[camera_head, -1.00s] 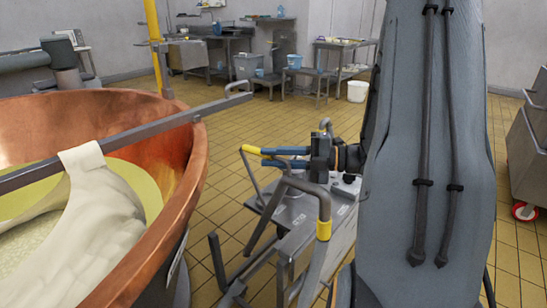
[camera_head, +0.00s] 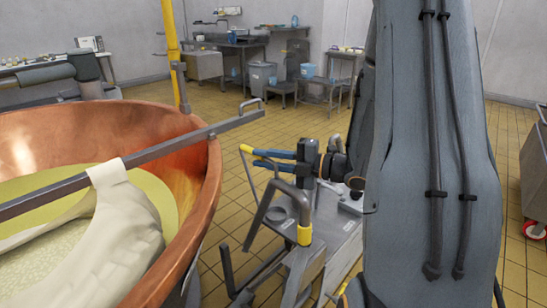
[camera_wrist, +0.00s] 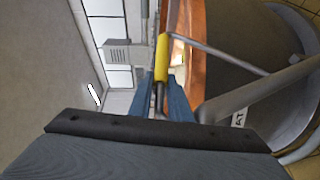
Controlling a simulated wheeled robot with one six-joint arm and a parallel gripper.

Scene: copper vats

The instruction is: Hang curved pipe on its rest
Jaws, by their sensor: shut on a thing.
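My gripper (camera_head: 275,159) has blue fingers, shut on the thin yellow-sleeved handle (camera_head: 246,148) of what appears to be the curved pipe. The thick grey bent pipe (camera_head: 268,202), with a yellow band low on its right leg, shows below the gripper, above the floor. In the wrist view the yellow sleeve (camera_wrist: 161,62) stands between the fingertips, and a thin rod runs from it toward the thick pipe (camera_wrist: 255,92). The pipe's lower ends are hard to make out. I cannot tell which fixture is its rest.
A copper vat (camera_head: 190,172) fills the left, close to the gripper. A steel bar (camera_head: 160,150) with draped pale cloth (camera_head: 125,215) crosses it and juts past the rim. Yellow tiled floor (camera_head: 225,122) is open behind. A steel cart (camera_head: 535,180) stands at the right edge.

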